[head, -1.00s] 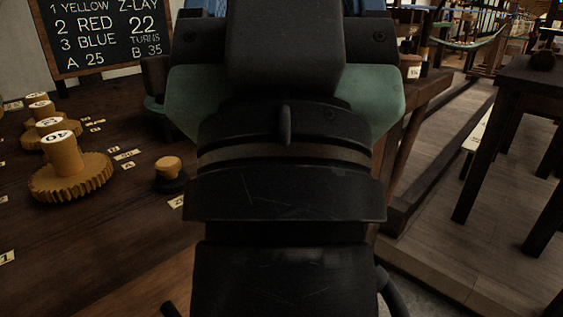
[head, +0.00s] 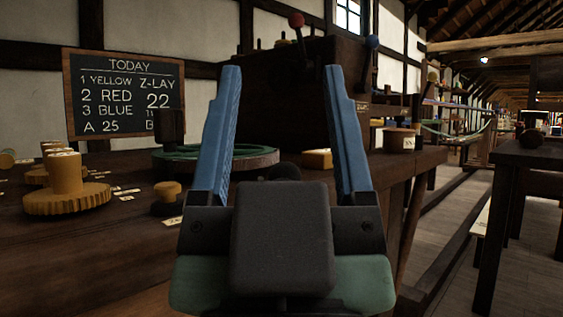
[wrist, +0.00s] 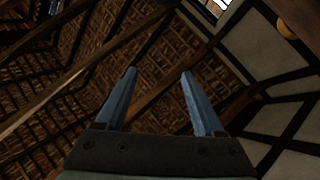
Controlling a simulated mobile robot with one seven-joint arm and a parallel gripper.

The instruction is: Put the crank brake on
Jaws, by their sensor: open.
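My gripper (head: 281,70) is open and empty, its two blue fingers pointing up in front of the bench. The wrist view shows the same open fingers (wrist: 158,72) against the roof, with nothing between them. I cannot tell which part is the crank brake.
The wooden bench (head: 130,235) holds a toothed wooden gear (head: 67,190), a small black-based knob (head: 167,195), a yellow block (head: 318,158) and a round wooden tub (head: 399,140). A chalkboard (head: 124,92) stands at the left. A dark table (head: 515,150) stands across the aisle at right.

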